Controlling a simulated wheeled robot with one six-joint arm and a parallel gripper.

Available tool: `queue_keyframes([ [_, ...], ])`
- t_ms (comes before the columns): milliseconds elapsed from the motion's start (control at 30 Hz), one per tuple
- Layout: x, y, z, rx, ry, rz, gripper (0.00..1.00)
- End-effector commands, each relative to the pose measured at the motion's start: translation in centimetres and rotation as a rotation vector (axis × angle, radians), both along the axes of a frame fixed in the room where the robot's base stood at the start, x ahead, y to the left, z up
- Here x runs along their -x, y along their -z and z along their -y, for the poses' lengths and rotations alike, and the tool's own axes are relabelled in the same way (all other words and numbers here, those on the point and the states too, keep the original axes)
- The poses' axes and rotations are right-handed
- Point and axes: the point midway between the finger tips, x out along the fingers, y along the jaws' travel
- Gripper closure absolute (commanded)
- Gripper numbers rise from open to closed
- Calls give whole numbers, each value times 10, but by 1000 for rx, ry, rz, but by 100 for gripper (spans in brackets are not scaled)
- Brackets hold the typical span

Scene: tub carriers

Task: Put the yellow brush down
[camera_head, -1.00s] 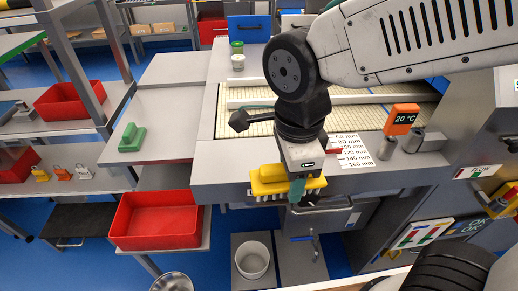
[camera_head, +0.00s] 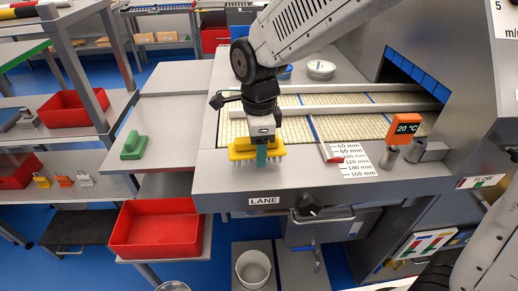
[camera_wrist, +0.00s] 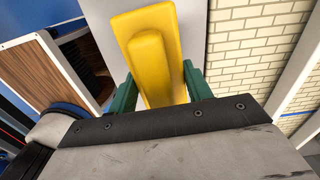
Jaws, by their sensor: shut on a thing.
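The yellow brush (camera_head: 241,150) is in my gripper (camera_head: 262,157), over the front left part of the steel conveyor counter (camera_head: 218,182). Its bristles point down. I cannot tell whether they touch the counter. In the wrist view the brush's yellow back and handle (camera_wrist: 152,60) sit between the two green fingers (camera_wrist: 158,92), which are shut on it. The bristles are hidden there.
A green brush-like block (camera_head: 134,145) lies on the grey side table at the left. A red tub (camera_head: 160,232) stands lower, left of the counter. The tiled belt (camera_head: 300,128) has rails. A scale plate (camera_head: 350,162) and orange temperature display (camera_head: 406,125) are to the right.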

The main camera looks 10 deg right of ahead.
Motion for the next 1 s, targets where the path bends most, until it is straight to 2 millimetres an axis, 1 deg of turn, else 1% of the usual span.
queue_keyframes([
  [33,0,6,0,0,0,-1,87],
  [100,0,10,0,0,0,0,87],
  [333,0,10,0,-1,0,2,87],
  [600,0,18,0,-1,0,2,87],
  [633,0,19,0,-1,0,2,48],
  [667,0,18,0,-1,0,3,39],
  [700,0,18,0,-1,0,3,29],
  [1000,0,17,0,-1,0,3,29],
])
